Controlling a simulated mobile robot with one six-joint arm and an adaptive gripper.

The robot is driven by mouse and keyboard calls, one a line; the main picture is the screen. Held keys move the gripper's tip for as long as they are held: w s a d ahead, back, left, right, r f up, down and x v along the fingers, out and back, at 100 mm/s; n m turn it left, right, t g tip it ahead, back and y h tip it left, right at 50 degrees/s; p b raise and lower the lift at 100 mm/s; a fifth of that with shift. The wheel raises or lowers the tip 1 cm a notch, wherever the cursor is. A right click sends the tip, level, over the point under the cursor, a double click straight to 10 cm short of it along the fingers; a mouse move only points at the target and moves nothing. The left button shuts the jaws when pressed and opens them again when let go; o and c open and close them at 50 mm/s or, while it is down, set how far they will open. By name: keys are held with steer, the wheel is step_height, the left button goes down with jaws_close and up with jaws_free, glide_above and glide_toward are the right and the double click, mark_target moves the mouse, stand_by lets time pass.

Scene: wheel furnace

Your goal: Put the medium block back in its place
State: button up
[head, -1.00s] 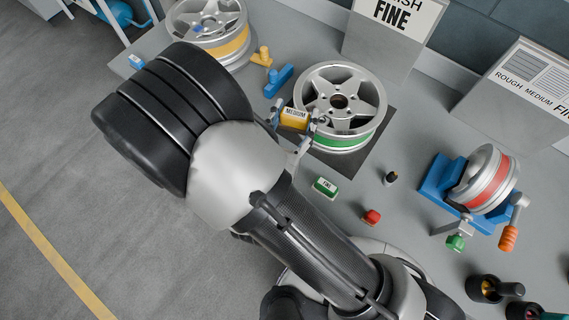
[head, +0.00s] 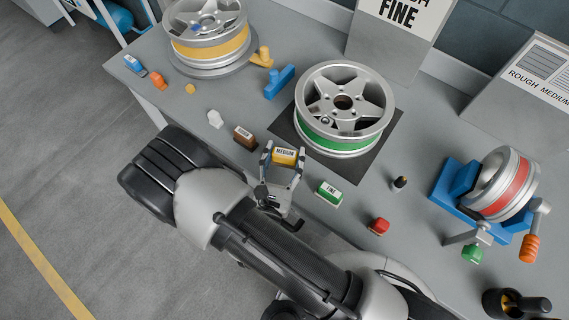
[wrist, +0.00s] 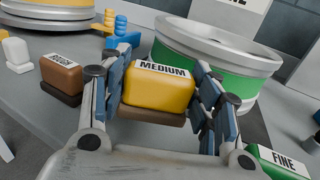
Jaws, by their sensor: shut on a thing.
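The medium block is a yellow block (head: 285,156) with a white MEDIUM label on top and a brown lower layer. My gripper (head: 282,160) is shut on it, one finger on each side. In the wrist view the yellow block (wrist: 158,88) sits level between the blue finger pads. A brown block (head: 245,137) labelled ROUGH stands to its left, and a green block (head: 328,193) labelled FINE stands to its right. The held block is between these two, in front of the green-banded wheel (head: 343,110). I cannot tell whether it touches the bench.
The green-banded wheel stands on a dark mat (head: 352,168). A white piece (head: 215,118) and an orange piece (head: 159,80) are at the left. A red piece (head: 379,226) and a dark knob (head: 400,183) stand right of the green block. A red-banded wheel (head: 505,185) sits in a blue stand.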

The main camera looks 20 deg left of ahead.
mark_target(284, 167)
steer(key=shift+f+b, duration=0.7)
steer(key=shift+f, duration=1.3)
steer(key=shift+f, duration=0.2)
steer(key=o, duration=1)
steer(key=shift+o, duration=0.2)
steer(key=shift+r, duration=0.1)
steer(key=shift+r, duration=0.2)
steer(key=s+d+p, duration=0.2)
steer(key=s, duration=1)
steer(key=shift+w+f, duration=0.1)
